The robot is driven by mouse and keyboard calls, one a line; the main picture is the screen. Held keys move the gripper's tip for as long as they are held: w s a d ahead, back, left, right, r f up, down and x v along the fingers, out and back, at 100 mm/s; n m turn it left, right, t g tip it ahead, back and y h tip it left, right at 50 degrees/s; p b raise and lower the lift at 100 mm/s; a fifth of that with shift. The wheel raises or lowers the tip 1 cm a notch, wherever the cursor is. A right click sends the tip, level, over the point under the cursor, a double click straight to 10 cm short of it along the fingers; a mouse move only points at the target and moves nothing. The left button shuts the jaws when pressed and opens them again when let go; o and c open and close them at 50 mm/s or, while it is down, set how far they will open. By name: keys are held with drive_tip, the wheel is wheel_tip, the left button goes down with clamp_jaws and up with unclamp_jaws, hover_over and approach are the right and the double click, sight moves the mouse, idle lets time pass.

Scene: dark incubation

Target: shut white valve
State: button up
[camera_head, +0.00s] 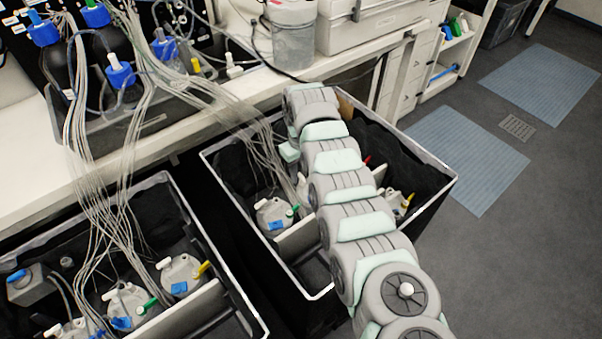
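Several white valve handles show, and I cannot tell which one the task means. One white valve (261,204) sits on a grey round cap in the right black bin, with a green and a blue handle on the same cap. In the left bin, a white valve (164,263) sits on a cap beside a yellow handle, and another white valve (111,294) sits on a cap beside green and blue handles. My arm reaches across the right bin and hides part of it. My gripper is not visible; the arm's far end bends down behind its own links.
Bundles of thin tubes (256,122) hang from bottles on the bench (30,170) into both bins. The right bin (437,189) has raised walls and a light divider. A grey canister (293,42) stands on the bench.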

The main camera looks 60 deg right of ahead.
drive_tip(key=shift+f, duration=0.35)
drive_tip(key=shift+c, duration=0.3)
clamp_jaws()
